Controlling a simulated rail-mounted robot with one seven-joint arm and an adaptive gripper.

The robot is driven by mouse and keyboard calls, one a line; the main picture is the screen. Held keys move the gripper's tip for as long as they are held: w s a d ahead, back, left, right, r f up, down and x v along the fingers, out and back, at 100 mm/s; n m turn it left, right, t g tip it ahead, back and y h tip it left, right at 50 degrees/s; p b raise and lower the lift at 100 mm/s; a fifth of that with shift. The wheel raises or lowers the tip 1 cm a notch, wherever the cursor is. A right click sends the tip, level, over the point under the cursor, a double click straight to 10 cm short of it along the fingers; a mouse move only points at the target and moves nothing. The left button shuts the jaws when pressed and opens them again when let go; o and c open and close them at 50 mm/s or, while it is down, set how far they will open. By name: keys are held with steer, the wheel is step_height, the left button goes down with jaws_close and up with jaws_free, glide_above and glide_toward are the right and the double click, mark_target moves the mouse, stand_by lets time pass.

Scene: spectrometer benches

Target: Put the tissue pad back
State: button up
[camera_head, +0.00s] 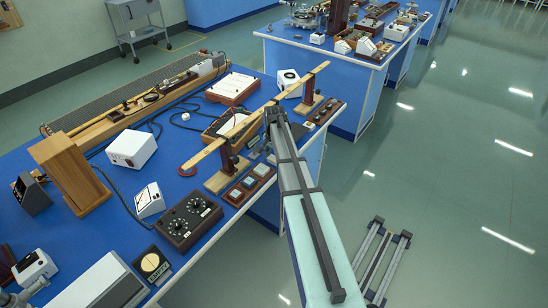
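My arm reaches from the lower right over the front edge of the blue bench. My gripper (270,122) hangs at its end, beside the long wooden bar and close to the bench edge. Its fingers are small and dark, so I cannot tell whether they are open or shut, or whether they hold anything. I cannot identify the tissue pad for certain. A white sheet or pad (233,124) lies in an open wooden tray (209,134) just left of my gripper. A brown tray (263,170) with several pale square pieces stands at the front edge.
A long wooden bar (225,135) rests on two dark stands around my gripper. Loose cables cross the bench. A second bench stands behind.

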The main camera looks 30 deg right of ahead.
mark_target(274, 159)
steer(key=o, duration=0.4)
steer(key=shift+c, duration=0.2)
steer(key=shift+r, duration=0.1)
step_height(274, 159, up, 12)
steer(key=b, duration=0.3)
steer(key=shift+b, duration=0.4)
